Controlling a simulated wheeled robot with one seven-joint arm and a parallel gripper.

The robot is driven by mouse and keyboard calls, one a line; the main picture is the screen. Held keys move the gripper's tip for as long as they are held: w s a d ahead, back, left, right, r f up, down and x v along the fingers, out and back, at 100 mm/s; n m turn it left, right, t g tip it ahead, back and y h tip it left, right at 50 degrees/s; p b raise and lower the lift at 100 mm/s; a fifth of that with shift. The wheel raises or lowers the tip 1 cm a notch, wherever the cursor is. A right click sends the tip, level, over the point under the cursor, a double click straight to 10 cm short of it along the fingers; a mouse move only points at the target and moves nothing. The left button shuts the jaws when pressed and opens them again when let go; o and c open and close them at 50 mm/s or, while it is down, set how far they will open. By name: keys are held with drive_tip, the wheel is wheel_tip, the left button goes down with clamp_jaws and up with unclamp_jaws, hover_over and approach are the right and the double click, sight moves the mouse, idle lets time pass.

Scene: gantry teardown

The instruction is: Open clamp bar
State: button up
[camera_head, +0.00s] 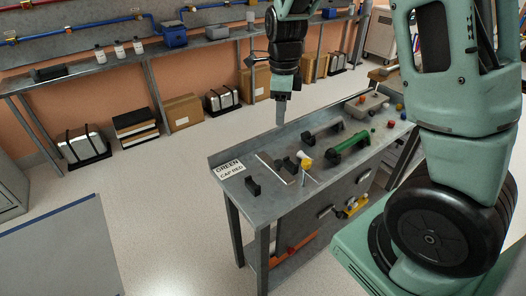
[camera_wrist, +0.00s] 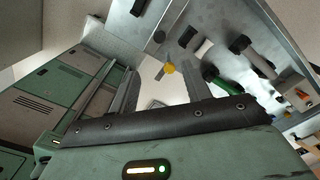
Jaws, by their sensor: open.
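No part is clearly marked as the clamp bar. The likeliest is a small fixture with a yellow knob (camera_head: 304,158) and dark blocks on the grey workbench, beside thin pale rails. The yellow knob also shows in the wrist view (camera_wrist: 169,68), with a pale bar next to it. Whether the bar is raised or lowered cannot be told. My gripper (camera_head: 281,112) points down above the bench's far edge, behind and left of the knob, apart from it and empty. In the wrist view, my gripper (camera_wrist: 120,78) has its fingers apart.
On the workbench (camera_head: 240,204) are a green-bodied tool (camera_head: 348,144), a dark-handled part (camera_head: 322,132), a black block (camera_head: 252,186) and a label card (camera_head: 229,169). A grey housing (camera_head: 367,104) stands at its right end. Shelving (camera_head: 100,66) lines the back wall.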

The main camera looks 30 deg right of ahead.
sight(279, 162)
wheel_tip(279, 162, down, 17)
drive_tip(key=shift+f+p, duration=0.15)
drive_tip(key=shift+p, duration=0.55)
clamp_jaws()
